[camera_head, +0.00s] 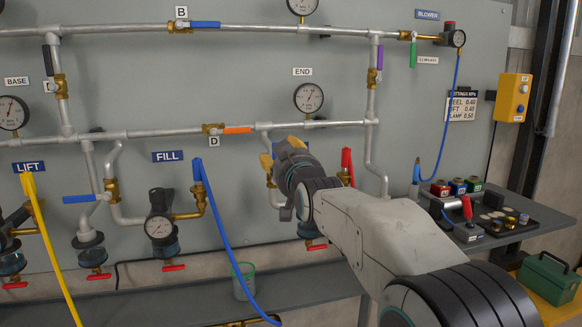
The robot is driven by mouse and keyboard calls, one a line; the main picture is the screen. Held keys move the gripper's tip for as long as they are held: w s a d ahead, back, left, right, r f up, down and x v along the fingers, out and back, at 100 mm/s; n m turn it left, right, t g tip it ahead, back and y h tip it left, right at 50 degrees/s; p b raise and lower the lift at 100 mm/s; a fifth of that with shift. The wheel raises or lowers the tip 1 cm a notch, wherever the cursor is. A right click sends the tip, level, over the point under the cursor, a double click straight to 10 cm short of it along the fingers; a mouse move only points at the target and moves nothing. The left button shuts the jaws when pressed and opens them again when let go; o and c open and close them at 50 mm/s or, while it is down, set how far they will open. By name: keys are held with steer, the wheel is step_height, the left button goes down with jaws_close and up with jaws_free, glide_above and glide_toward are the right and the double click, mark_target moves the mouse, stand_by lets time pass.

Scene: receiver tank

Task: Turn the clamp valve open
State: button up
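My gripper (283,155) is at the end of my arm near the middle of the picture, pointing at the panel. It covers most of a pipe station right of the FILL station. A brass fitting (272,183) on a grey pipe shows just left of and below it. Yellow parts show at its far end; I cannot tell whether they belong to its fingers or a handle. No CLAMP label is readable on the panel, and the clamp valve's handle cannot be made out. Finger opening and contact are hidden. A red hose end (347,163) shows right of it.
The FILL station has a gauge (159,227) and a blue hose (222,230). An orange lever (237,130) lies along the pipe above left. The END gauge (308,98) is above. A green cup (243,280) stands on the lower shelf. A side bench (530,222) is at right.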

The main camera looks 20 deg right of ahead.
steer(key=s, duration=0.7)
steer(key=shift+s, duration=0.25)
steer(key=shift+s+r+p, duration=0.1)
steer(key=shift+p, duration=0.2)
steer(key=s+g+p, duration=1.4)
steer(key=s+p, duration=1.5)
steer(key=s, duration=0.4)
steer(key=shift+f+g, duration=0.3)
steer(key=shift+d, duration=0.1)
